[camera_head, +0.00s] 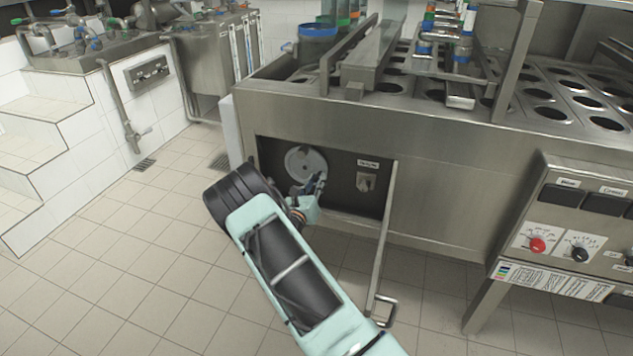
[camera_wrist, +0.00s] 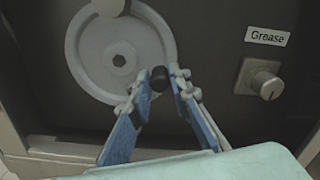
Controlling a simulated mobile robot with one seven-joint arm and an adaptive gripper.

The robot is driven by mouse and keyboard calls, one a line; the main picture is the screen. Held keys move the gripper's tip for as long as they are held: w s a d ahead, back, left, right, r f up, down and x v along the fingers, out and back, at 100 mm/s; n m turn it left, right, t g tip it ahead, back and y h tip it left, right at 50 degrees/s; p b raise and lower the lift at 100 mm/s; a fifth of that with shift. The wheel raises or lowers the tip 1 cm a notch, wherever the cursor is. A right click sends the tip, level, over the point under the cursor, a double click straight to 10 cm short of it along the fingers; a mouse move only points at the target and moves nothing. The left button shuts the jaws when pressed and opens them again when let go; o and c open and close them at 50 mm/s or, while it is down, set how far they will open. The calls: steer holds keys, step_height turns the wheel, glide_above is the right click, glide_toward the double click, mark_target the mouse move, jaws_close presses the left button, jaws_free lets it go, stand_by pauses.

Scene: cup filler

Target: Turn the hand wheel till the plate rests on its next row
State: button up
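The grey hand wheel (camera_head: 301,166) sits in a dark open recess in the machine's front. In the wrist view the wheel (camera_wrist: 95,62) shows its hexagonal hub and a black knob (camera_wrist: 158,79) near its lower right rim. My gripper (camera_wrist: 159,74) has its two fingertips on either side of this knob, with small gaps visible. In the head view my gripper (camera_head: 317,184) is at the wheel's lower right, partly hidden by my arm. On the machine's top a steel plate (camera_head: 497,112) has rows of round holes; I cannot tell its exact row position.
A "Grease" label (camera_wrist: 268,37) and a metal knob (camera_wrist: 259,80) are right of the wheel. An open door (camera_head: 385,235) stands at the recess's right side. A control panel (camera_head: 570,225) is further right. Tiled floor (camera_head: 130,265) is clear on the left.

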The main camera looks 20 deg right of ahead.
jaws_close()
steer(key=shift+f, duration=0.15)
